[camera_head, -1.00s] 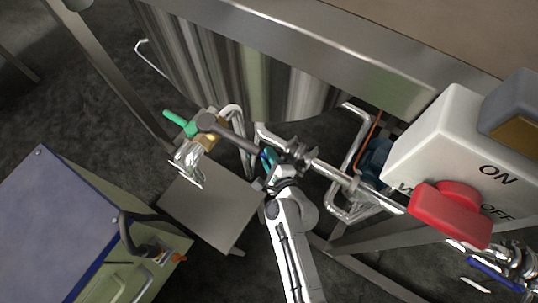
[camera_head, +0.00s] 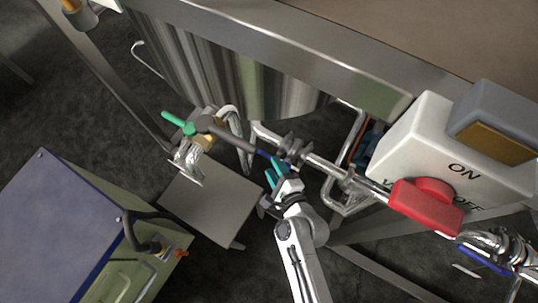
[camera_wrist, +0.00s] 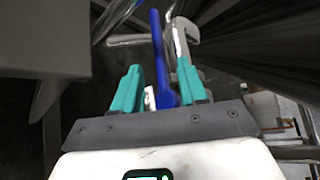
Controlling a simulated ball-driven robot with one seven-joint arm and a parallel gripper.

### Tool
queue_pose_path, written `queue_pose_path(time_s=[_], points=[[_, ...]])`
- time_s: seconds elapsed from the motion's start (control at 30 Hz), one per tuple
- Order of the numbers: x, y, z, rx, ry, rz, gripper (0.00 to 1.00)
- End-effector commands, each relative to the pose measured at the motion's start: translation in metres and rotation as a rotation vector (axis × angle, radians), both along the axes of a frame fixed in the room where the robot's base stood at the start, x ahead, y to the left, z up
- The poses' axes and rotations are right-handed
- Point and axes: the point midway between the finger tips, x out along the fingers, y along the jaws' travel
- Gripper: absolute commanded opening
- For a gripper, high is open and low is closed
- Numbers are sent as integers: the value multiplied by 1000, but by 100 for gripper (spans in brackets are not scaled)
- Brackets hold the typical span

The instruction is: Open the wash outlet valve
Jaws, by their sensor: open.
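A blue valve lever (camera_head: 264,153) sits by the pipe in the middle of the head view. In the wrist view the blue lever (camera_wrist: 161,62) stands upright in the gap between my teal fingers, its lower end closer to the right finger. My gripper (camera_head: 277,171) is open beside the lever and the pipe fitting; the wrist view also shows my gripper (camera_wrist: 158,88) open. I cannot tell whether a finger touches the lever. A green valve handle (camera_head: 176,122) is further left, and another blue handle (camera_head: 484,262) is at lower right. No label shows which is the wash outlet.
A metal pipe (camera_head: 328,165) runs right from the fitting. A dark grey rod (camera_head: 232,137) lies left of it. The tank (camera_head: 225,70) stands behind. A switch box (camera_head: 422,150) with a red handle (camera_head: 428,205) is at right, a blue-topped cabinet (camera_head: 55,220) at left.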

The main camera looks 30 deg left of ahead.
Motion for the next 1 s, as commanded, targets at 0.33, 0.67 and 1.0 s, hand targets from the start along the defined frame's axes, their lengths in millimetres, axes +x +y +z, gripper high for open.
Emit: queue_pose_path(time_s=[0.33, 0.67, 1.0], points=[[-23, -27, 12, 1, -1, 0, 42], [-23, -28, 12, 0, -1, 1, 42], [-23, -28, 12, -1, -1, 0, 42]])
